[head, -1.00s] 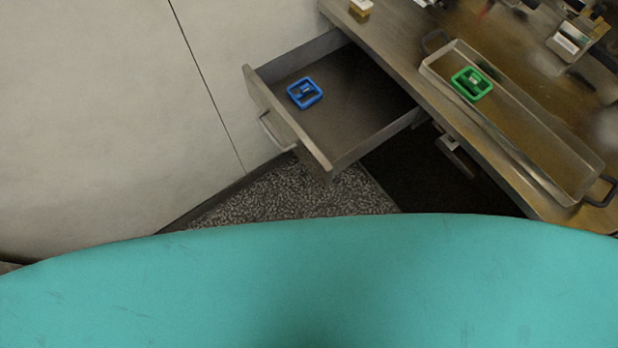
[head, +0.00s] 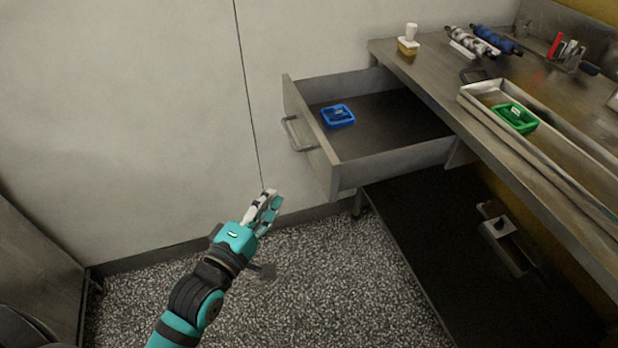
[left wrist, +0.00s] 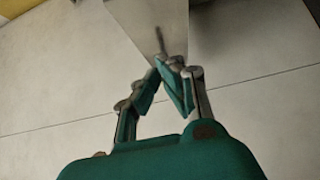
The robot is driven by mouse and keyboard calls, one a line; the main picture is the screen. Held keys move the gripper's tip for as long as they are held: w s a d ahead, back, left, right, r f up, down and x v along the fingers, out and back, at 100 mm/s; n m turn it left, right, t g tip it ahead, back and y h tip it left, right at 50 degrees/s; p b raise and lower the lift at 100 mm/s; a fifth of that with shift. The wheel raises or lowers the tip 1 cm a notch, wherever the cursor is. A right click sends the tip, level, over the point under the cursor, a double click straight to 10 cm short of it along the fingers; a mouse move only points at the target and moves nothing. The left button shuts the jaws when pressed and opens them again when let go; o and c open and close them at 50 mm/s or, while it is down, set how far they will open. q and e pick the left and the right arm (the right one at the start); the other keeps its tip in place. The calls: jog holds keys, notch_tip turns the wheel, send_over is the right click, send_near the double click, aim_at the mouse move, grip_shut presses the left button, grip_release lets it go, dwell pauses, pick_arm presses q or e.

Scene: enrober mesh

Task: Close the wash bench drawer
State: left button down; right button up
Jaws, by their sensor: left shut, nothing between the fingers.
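The wash bench drawer (head: 325,160) is pulled well out from under the bench top in the head view. Its front carries a bar handle (head: 296,134). A blue square item (head: 337,116) lies inside the drawer. My left gripper (head: 270,197) is shut and empty, in front of the drawer and lower left of the handle, apart from it. It also shows shut in the left wrist view (left wrist: 172,62), with a pale grey panel beyond the fingertips. My right gripper is not in view.
The bench top (head: 425,75) holds a long metal tray (head: 560,160) with a green square item (head: 514,117), a yellow-and-white brush (head: 408,42) and rollers (head: 470,42). A dark lower shelf (head: 430,230) is below. Speckled floor (head: 330,270) is free.

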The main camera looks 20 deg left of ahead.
pick_arm(q)
jog(key=shift+w+d, duration=0.8)
jog(key=shift+w, duration=0.8)
jog(key=shift+w+d, duration=0.8)
jog(key=shift+w, duration=0.75)
jog(key=shift+w+d, duration=0.8)
jog(key=shift+w, duration=0.8)
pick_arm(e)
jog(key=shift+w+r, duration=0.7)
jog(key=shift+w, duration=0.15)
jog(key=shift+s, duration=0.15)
pick_arm(q)
jog(key=shift+w, duration=0.1)
